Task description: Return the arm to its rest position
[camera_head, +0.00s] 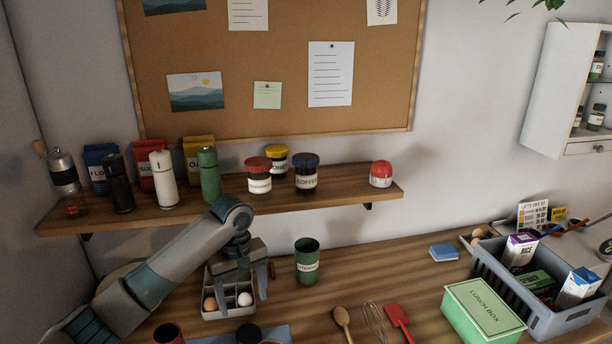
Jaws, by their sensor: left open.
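My left arm (175,258) comes in from the lower left and reaches over the counter. My left gripper (240,282) points down over a small egg tray (211,315), with its jaws apart. Two eggs, a brown one (210,304) and a white one (245,299), sit in the front of the tray. The gripper hides the rear of the tray, and I cannot tell whether its fingers touch it. My right gripper is not in view.
A green utensil cup (307,262) stands just right of the gripper. A shelf (345,194) with jars and mills runs above the arm. A wooden spoon (342,318), whisk and red spatula lie in front. A green lunch box (484,309) and grey crate (545,325) stand right.

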